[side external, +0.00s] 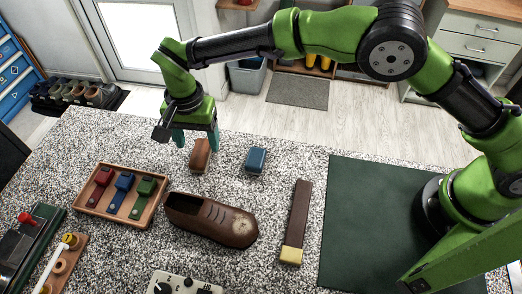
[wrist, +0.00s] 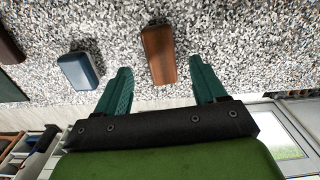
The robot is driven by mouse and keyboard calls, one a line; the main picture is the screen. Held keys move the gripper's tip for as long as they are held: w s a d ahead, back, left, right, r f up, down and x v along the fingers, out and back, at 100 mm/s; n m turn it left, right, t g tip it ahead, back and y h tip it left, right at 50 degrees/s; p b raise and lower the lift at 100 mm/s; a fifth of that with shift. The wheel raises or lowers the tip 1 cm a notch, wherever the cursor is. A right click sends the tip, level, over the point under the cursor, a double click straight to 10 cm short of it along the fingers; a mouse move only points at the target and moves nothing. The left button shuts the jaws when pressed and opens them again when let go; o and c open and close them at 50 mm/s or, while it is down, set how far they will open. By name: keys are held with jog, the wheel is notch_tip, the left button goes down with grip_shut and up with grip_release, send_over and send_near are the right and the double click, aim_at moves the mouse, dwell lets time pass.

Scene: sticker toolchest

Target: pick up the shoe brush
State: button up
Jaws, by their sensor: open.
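A brown, rounded block that looks like the shoe brush (side external: 200,156) lies on the speckled counter near its far edge. Its bristles cannot be made out. My gripper (side external: 196,139) is open and empty, pointing down close to the brush's far end. In the wrist view, the brush (wrist: 160,56) shows in the gap between the two teal fingers (wrist: 160,70), with neither finger clearly touching it. The height of the fingertips above the counter is hard to tell.
A blue block (side external: 256,160) lies right of the brush. A brown shoe (side external: 210,220) lies in front, beside a wooden tray (side external: 146,218) with red, blue and green items. A dark brown strip with a yellow end (side external: 298,215) and a green mat (side external: 375,220) are further right.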

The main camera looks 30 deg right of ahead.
aim_at(199, 151)
notch_tip(199, 151, down, 5)
jog(key=shift+r, duration=0.1)
jog(key=shift+w, duration=0.1)
jog(key=c, duration=1.1)
jog(key=shift+o, duration=0.2)
jog(key=shift+r, duration=5.05)
